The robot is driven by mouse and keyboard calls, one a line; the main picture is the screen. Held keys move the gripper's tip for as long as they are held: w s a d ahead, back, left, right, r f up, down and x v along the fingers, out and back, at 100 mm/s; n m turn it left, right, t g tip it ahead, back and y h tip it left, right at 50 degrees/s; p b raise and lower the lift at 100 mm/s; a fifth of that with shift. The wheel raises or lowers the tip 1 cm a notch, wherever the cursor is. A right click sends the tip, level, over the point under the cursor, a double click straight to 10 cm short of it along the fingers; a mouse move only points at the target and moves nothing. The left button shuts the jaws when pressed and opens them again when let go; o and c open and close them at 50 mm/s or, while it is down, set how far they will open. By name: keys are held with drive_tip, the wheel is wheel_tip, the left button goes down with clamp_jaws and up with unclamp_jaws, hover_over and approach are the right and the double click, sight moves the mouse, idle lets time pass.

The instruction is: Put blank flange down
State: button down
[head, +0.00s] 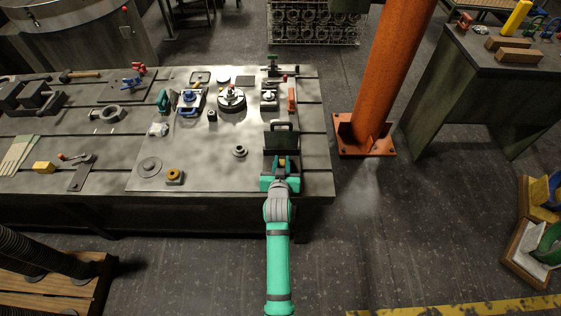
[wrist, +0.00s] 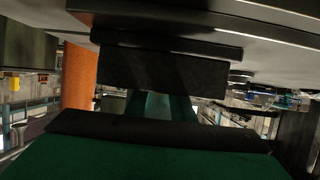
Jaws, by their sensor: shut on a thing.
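My gripper (head: 281,142) is at the right front part of the steel table, close over its top. Its wide dark jaws are shut on a dark, thin-edged piece that I take for the blank flange (head: 281,125). In the wrist view the piece shows nearly edge-on as a dark bar (wrist: 165,42) beyond the dark jaw block (wrist: 165,75). Most of its face is hidden. I cannot tell whether it touches the table. The steel table (head: 210,160) has bare metal left of my gripper.
A small hubbed part (head: 239,151) stands to the left. A chucked round fixture (head: 231,98), a blue-and-white clamp (head: 188,101) and a red-orange block (head: 291,99) are farther back. A yellow-topped part (head: 174,176) is front left. An orange column (head: 385,75) stands beyond the right edge.

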drive_tip(key=c, duration=1.4)
unclamp_jaws()
drive_tip(key=shift+c, duration=0.2)
drive_tip(key=shift+s+f, duration=0.1)
drive_tip(key=shift+f, duration=0.05)
drive_tip(key=v, duration=1)
drive_tip(key=shift+s+r, duration=0.25)
drive_tip(key=shift+s, duration=0.05)
